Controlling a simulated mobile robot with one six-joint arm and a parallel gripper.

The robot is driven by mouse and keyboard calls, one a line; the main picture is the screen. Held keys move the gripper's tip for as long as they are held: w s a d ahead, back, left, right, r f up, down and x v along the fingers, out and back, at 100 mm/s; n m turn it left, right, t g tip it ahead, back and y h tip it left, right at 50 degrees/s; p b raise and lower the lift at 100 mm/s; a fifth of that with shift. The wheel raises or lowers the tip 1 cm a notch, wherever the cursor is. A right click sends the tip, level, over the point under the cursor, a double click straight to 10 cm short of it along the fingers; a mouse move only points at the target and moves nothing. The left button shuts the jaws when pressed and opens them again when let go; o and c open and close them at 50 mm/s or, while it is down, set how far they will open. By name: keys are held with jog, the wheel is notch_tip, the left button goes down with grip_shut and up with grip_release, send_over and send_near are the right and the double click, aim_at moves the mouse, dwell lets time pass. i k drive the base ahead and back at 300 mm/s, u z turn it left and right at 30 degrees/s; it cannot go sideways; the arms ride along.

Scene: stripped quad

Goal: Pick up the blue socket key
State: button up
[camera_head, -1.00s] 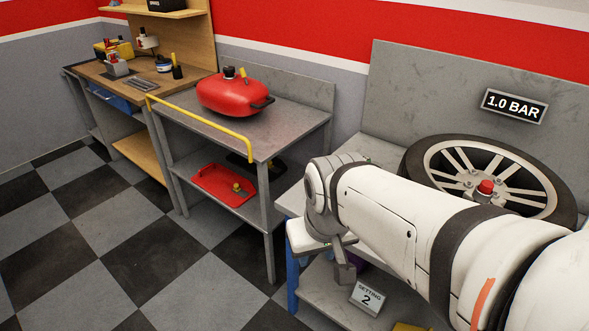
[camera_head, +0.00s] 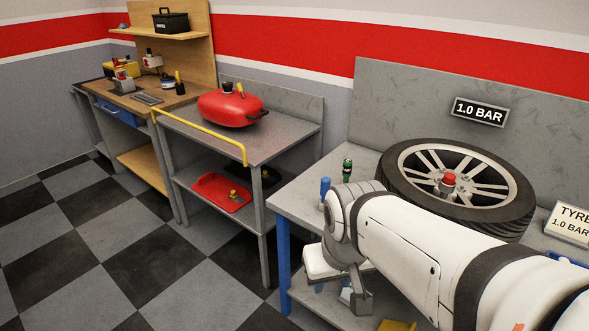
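A small blue upright piece (camera_head: 324,189) stands on the grey bench top, left of the wheel; it looks like the blue socket key, but it is too small to be sure. My arm crosses the lower right of the view, in front of part of the bench. My gripper (camera_head: 350,290) hangs at the bench's front edge, below and in front of the blue piece and apart from it in the picture. Its fingers are partly hidden, so its opening cannot be told.
A wheel (camera_head: 395,197) with a red-capped hub lies on the bench (camera_head: 299,203). Small items, some blue, show partly on the lower shelf behind my gripper. A cart (camera_head: 285,133) with a red tank (camera_head: 230,108) stands to the left. The checkered floor at left is clear.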

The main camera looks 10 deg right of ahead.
aim_at(325, 182)
jog(key=i, duration=0.85)
jog(key=u, duration=0.05)
